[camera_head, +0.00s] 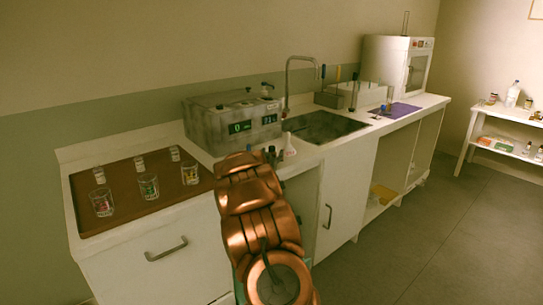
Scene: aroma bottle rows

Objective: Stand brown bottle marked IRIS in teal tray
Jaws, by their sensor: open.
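I cannot make out the brown bottle marked IRIS or the teal tray in the head view. Small dark bottle-like shapes (271,154) show on the counter just past the end of my copper arm, too small to read any label. My arm reaches up from the bottom middle toward the counter's front edge and covers part of it.
A brown mat (128,181) at left bears several glasses and small white-capped jars. A grey device (232,121) with lit displays, a white flask (289,149), a sink (322,127) and a purple mat (403,110) follow rightward. A shelf (509,113) stands far right; floor between is clear.

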